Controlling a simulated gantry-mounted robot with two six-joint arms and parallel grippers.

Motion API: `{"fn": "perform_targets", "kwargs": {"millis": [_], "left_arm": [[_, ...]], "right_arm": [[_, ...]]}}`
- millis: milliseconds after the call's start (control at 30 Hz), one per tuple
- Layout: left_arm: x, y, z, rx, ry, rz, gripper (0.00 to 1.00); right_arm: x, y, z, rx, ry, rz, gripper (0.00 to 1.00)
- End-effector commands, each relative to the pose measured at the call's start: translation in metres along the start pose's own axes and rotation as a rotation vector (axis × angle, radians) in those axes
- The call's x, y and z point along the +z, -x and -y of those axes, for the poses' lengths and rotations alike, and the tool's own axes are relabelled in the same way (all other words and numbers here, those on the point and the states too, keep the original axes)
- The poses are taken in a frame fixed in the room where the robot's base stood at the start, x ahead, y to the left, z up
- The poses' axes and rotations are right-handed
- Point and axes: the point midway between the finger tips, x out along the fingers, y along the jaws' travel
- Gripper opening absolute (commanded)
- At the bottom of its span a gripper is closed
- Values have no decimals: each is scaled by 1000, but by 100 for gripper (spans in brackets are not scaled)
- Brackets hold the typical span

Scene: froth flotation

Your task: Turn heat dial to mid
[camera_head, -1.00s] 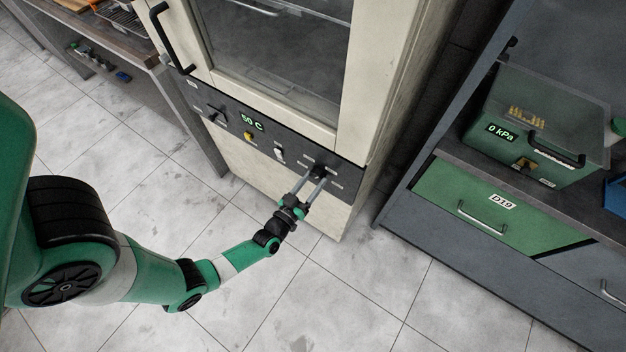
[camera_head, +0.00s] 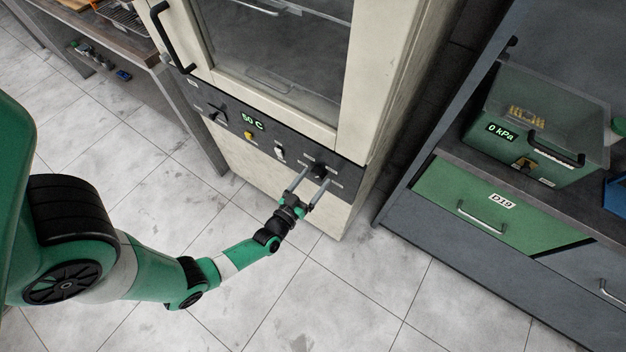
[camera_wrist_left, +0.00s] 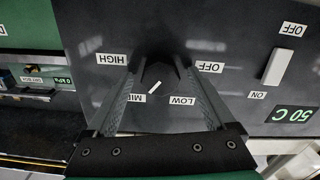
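The heat dial (camera_head: 319,170) is a black knob at the right end of the oven's dark control panel. It also shows in the left wrist view (camera_wrist_left: 157,73), with a white mark slanting toward the MID label (camera_wrist_left: 137,98). HIGH, LOW and OFF labels are also around it. My left gripper (camera_head: 315,177) is open in front of the dial. In the left wrist view its fingers (camera_wrist_left: 159,64) stand on either side of the knob, with gaps visible. My right gripper is not in view.
The panel (camera_head: 230,112) also has a white switch (camera_head: 280,153), a yellow control (camera_head: 249,135) and a display (camera_head: 252,122) reading 50 C. A grey cabinet with a green drawer (camera_head: 480,210) stands to the right.

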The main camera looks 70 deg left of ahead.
Motion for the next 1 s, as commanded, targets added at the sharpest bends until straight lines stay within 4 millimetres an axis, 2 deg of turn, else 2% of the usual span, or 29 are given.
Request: {"fn": "perform_targets", "kwargs": {"millis": [167, 267, 367, 600, 800, 1000], "left_arm": [[0, 2, 0, 0, 0, 2, 88], [0, 12, 0, 1, 1, 5, 88], [-2, 31, -1, 2, -1, 5, 88], [-2, 93, -2, 9, -2, 6, 88], [0, 112, -2, 6, 1, 2, 88], [0, 117, 0, -1, -1, 1, 88]], "right_arm": [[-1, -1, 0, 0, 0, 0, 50], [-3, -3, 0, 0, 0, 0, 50], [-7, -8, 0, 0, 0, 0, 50], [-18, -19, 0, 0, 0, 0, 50], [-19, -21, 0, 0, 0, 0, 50], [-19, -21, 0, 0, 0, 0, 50]]}}
